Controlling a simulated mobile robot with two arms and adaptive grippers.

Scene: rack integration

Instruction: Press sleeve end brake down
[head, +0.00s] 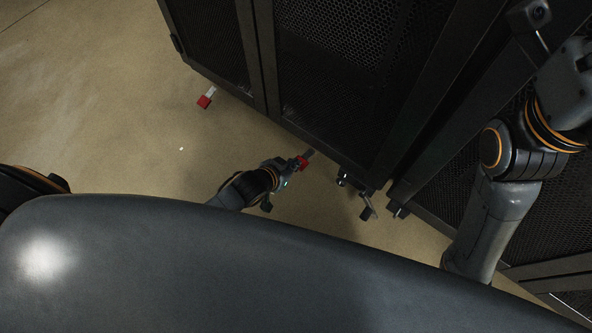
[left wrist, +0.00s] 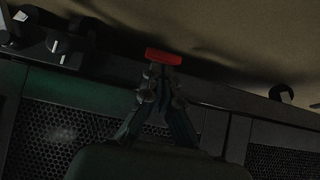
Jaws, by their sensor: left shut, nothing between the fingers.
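A small red brake pedal (head: 303,162) on a grey metal stem sticks out at the bottom of the dark mesh rack (head: 335,75). My left gripper (head: 291,165) is shut and empty, with its fingertips right at this pedal. In the left wrist view the closed fingertips (left wrist: 163,70) meet the edge of the red pedal (left wrist: 164,56); whether they press on it I cannot tell. A second red pedal (head: 205,101) sticks out farther along the rack's base, away from the gripper. My right arm shows at the right, but its gripper fingers are not visible.
Dark perforated rack doors fill the upper right. Black feet or casters (head: 367,207) stand by the rack's lower corner. Another rack (head: 440,150) stands close to its right. The tan floor (head: 110,110) at the left is clear.

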